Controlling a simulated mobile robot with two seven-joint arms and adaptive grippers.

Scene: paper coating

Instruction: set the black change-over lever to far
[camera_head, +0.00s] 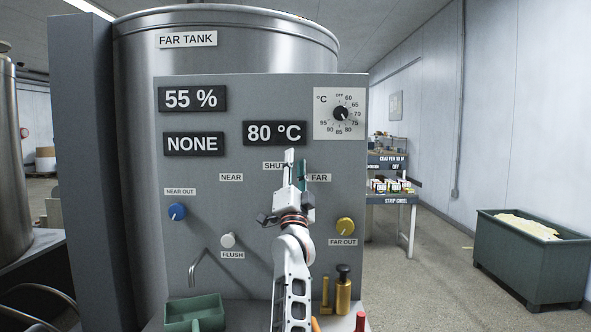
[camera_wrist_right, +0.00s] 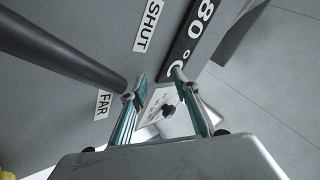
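The black change-over lever shows in the wrist view as a dark round bar (camera_wrist_right: 65,55) running from the upper left to beside one fingertip. It crosses between the SHUT label (camera_wrist_right: 148,25) and the FAR label (camera_wrist_right: 103,105). In the head view my right gripper and arm hide it. I cannot tell whether a finger touches the bar. My left gripper is not in view.
The grey panel (camera_head: 200,260) also carries a blue knob (camera_head: 177,211), a white flush knob (camera_head: 228,240), a yellow knob (camera_head: 345,226) and a temperature dial (camera_head: 340,113). A green tray (camera_head: 195,312) and brass-coloured pieces (camera_head: 343,292) stand low in front. A green bin (camera_head: 530,262) is at right.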

